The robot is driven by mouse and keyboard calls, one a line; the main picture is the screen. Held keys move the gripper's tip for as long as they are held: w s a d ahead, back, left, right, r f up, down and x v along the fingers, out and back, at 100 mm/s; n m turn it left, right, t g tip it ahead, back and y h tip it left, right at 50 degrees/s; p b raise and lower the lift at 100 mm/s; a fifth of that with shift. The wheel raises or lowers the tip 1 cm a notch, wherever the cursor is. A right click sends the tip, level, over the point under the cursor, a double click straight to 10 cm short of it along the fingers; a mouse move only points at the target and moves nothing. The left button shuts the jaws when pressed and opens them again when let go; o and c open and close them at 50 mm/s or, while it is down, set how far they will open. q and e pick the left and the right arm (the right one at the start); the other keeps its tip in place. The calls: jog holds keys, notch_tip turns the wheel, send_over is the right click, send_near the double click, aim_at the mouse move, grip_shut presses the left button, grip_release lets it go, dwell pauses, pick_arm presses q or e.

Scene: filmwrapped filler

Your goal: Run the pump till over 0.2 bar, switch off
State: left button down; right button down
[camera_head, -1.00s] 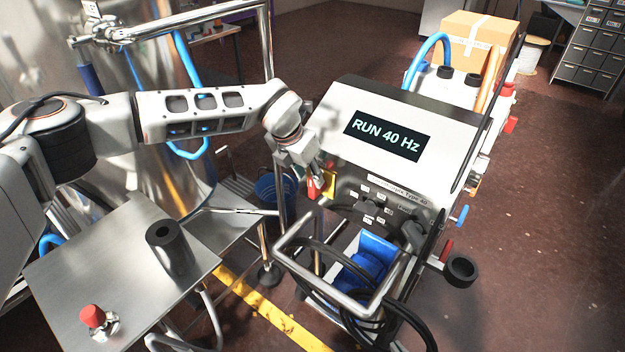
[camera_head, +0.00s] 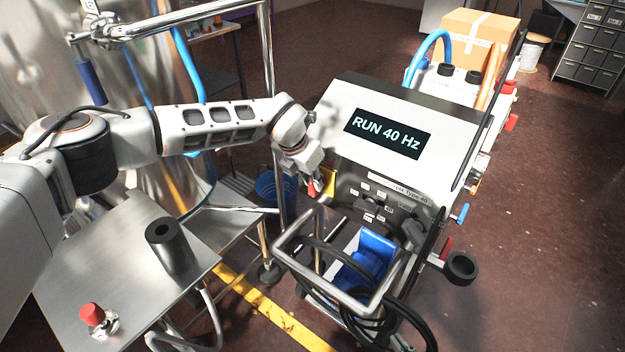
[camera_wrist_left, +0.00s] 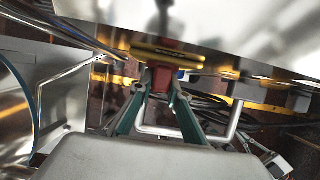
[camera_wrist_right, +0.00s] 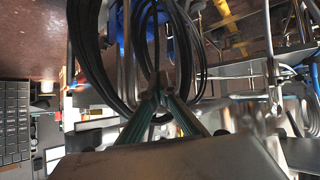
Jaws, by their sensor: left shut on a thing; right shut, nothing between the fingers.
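The pump cart's white control box (camera_head: 340,115) stands right of centre in the head view. Its display (camera_head: 387,134) reads "RUN 40 Hz". A red switch handle (camera_head: 311,187) in front of a yellow plate (camera_head: 329,182) sits at the box's left front edge. My left gripper (camera_head: 313,178) is at this handle. In the left wrist view its fingers (camera_wrist_left: 160,88) are shut on the red handle (camera_wrist_left: 160,76), below the yellow plate (camera_wrist_left: 168,53). A dark knob (camera_head: 368,203) is on the lower panel. My right gripper (camera_wrist_right: 158,97) is shut and empty in the right wrist view. No pressure reading is legible.
A bent steel rail (camera_head: 283,252) and black cable coils (camera_head: 390,318) stand at the cart's front, around a blue part (camera_head: 368,258). A steel table (camera_head: 90,245) with a black cylinder (camera_head: 170,250) is at left. A steel tank (camera_head: 110,70) stands behind. The floor at right is open.

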pick_arm(q)
jog(key=shift+w+a+f+n+g+h+b, duration=0.15)
jog(key=shift+g+h+b, duration=0.1)
jog(key=shift+h+b, duration=0.2)
jog(key=shift+a+f+n+g+h+b, duration=0.15)
jog(key=shift+g+h+b, duration=0.1)
jog(key=shift+h+b, duration=0.2)
jog(key=shift+w+a+f+g+h+b, duration=0.15)
jog(key=shift+g+h+b, duration=0.6)
jog(key=shift+b, duration=0.4)
jog(key=shift+n+h+b, duration=0.3)
jog(key=shift+h+b, duration=0.25)
jog(key=shift+b, duration=0.25)
jog(key=shift+g+h+b, duration=0.45)
jog(key=shift+h+b, duration=0.05)
jog(key=shift+b, duration=0.15)
jog(key=shift+a, duration=0.1)
jog(key=shift+r, duration=0.25)
pick_arm(e)
notch_tip(320, 180, down, 6)
jog(key=d, duration=0.1)
jog(key=shift+w+h, duration=0.15)
jog(key=shift+h, duration=0.15)
jog(key=shift+f, duration=0.15)
pick_arm(q)
jog(key=c, duration=1.9)
grip_release()
pick_arm(e)
jog(key=shift+s+f, duration=0.1)
jog(key=shift+s, duration=0.15)
